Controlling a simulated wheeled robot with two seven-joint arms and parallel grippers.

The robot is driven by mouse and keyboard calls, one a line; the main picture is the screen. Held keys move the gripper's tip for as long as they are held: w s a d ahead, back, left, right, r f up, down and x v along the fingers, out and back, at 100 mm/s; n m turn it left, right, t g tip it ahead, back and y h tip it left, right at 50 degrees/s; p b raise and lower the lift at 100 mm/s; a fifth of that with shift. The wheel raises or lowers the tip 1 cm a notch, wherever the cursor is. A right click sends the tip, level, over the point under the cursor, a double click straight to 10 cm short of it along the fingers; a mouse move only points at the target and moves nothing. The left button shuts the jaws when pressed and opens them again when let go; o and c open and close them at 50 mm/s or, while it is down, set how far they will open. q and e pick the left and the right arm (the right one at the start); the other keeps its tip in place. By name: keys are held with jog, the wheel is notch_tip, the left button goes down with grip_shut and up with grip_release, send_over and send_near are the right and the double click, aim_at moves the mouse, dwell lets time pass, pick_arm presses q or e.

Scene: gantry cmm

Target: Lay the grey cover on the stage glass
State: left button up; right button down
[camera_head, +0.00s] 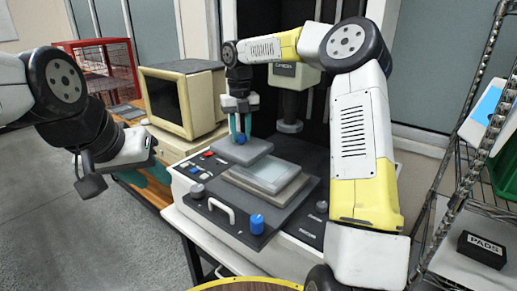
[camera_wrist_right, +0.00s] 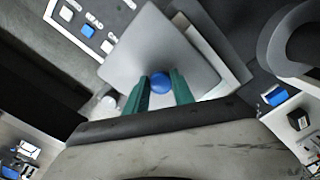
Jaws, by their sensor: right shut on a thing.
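The grey cover (camera_head: 258,150) is a flat plate with a round blue knob (camera_head: 240,139). My right gripper (camera_head: 240,134) is shut on that knob from above. In the right wrist view the two green fingers (camera_wrist_right: 160,90) stand either side of the blue knob (camera_wrist_right: 161,82), and the cover (camera_wrist_right: 172,45) spreads beyond them. The stage glass (camera_head: 268,174) is a pale pane on a grey stage; the cover is behind and left of it, apparently raised, overlapping its back left part in the picture. My left gripper (camera_head: 86,180) hangs far left, away from both; its jaw opening is unclear.
The machine's front has a white handle (camera_head: 222,210), a blue knob (camera_head: 257,223) and control buttons (camera_head: 205,165). A grey column (camera_head: 290,105) hangs behind the stage. A beige monitor (camera_head: 180,100) stands left. A wire rack with a black PADS box (camera_head: 482,249) is right.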

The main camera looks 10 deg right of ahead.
aim_at(265, 149)
jog(key=s+d, duration=0.1)
jog(key=d, duration=0.1)
jog(key=s+d, duration=0.1)
jog(key=d, duration=0.1)
jog(key=s+d, duration=0.2)
jog(key=d, duration=0.1)
jog(key=shift+s+f, duration=0.1)
jog(key=shift+f, duration=0.25)
jog(key=shift+s+d+f, duration=0.15)
jog(key=shift+f, duration=1.65)
jog(key=c, duration=1.1)
grip_release()
jog(key=shift+f, duration=0.1)
jog(key=shift+o, duration=0.2)
